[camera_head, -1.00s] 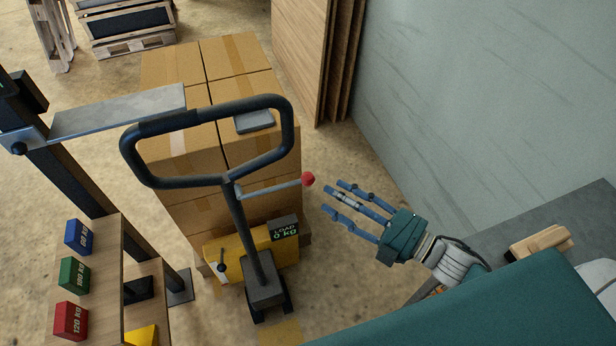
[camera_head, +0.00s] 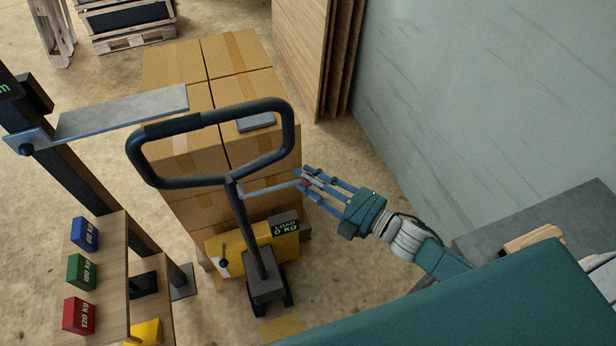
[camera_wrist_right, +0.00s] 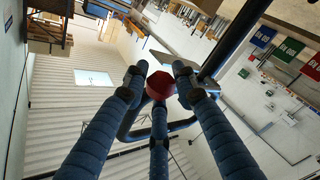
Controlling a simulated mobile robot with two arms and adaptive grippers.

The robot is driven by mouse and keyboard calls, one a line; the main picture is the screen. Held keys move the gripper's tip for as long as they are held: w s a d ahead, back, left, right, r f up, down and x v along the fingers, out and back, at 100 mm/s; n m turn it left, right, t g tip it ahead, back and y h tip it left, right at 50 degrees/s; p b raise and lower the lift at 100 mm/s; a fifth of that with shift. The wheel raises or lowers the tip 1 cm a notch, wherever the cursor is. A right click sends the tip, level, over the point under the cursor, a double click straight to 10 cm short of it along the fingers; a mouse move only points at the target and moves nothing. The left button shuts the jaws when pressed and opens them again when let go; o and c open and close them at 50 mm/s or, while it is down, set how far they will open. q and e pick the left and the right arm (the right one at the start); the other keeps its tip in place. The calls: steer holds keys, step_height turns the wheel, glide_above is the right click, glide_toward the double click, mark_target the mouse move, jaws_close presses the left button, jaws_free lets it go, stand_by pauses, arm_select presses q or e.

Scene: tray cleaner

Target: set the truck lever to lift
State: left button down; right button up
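The pallet truck lever (camera_head: 272,188) is a grey rod pointing right from the truck's handle shaft, with a red knob at its end. My right gripper (camera_head: 308,184) is at the knob, its blue fingers reaching around it and partly hiding it. In the right wrist view the red knob (camera_wrist_right: 160,85) sits between the three fingertips. The fingers look spread, with no clear grip on the knob. The pallet truck handle (camera_head: 138,163) is a dark loop above the lever. A display (camera_head: 285,226) on the yellow truck body reads LOAD 0 kg. My left gripper is out of view.
Stacked cardboard boxes (camera_head: 175,62) stand behind the handle. A wooden stand (camera_head: 110,250) at left holds blue, green and red weight blocks, beside a post with a metal arm (camera_head: 120,112). A grey wall (camera_head: 460,90) is at right.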

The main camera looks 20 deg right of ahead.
jaws_close()
steer(key=shift+f, duration=0.1)
step_height(320, 180, down, 8)
steer(key=a+m+t+b, duration=0.2)
steer(key=m+b, duration=0.4)
steer(key=b, duration=0.7)
steer(key=shift+t+y, duration=0.3)
steer(key=shift+t, duration=0.4)
steer(key=shift+s+a, duration=0.1)
steer(key=o, duration=0.7)
jaws_free()
